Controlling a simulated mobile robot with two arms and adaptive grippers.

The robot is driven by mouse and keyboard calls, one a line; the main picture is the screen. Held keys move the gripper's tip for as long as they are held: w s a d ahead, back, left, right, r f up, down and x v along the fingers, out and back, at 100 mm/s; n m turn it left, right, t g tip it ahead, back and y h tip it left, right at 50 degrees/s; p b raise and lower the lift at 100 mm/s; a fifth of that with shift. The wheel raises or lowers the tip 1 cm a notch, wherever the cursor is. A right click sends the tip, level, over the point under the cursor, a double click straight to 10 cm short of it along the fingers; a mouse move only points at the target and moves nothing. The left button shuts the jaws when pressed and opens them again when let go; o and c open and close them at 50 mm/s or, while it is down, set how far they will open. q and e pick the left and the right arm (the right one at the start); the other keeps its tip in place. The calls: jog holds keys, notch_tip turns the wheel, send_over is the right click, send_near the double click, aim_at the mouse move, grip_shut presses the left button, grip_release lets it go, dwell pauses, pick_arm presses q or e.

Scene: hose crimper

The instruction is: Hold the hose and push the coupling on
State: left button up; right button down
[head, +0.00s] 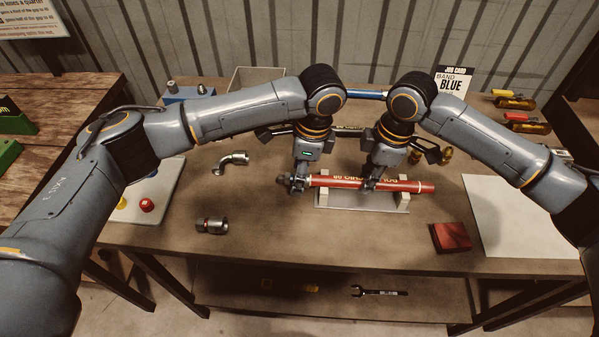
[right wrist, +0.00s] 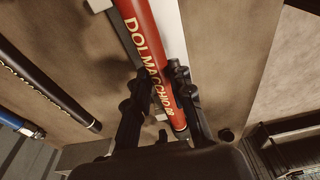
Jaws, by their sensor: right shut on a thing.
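The red hose (head: 405,185) with pale lettering lies across a light cradle (head: 345,205) in the middle of the bench. My right gripper (head: 370,186) is shut around the hose near its middle. The right wrist view shows the hose (right wrist: 150,40) passing between the fingers (right wrist: 160,92). My left gripper (head: 299,186) is at the hose's left end; its fingers are too small and dark to tell whether they are open or hold a coupling.
A job card reading BAND BLUE (head: 453,84) stands at the back right. A dark red box (head: 451,237) and a white sheet (head: 515,220) lie to the right. Brass fittings (head: 447,153) are behind the hose. A panel with a red button (head: 147,204) is at left.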

aim_at(308, 175)
pick_arm(q)
notch_tip(308, 175, up, 11)
jog(key=d, duration=0.2)
jog(key=shift+r, duration=0.15)
pick_arm(e)
jog(key=c, duration=1.1)
grip_release()
jog(key=shift+r, duration=0.1)
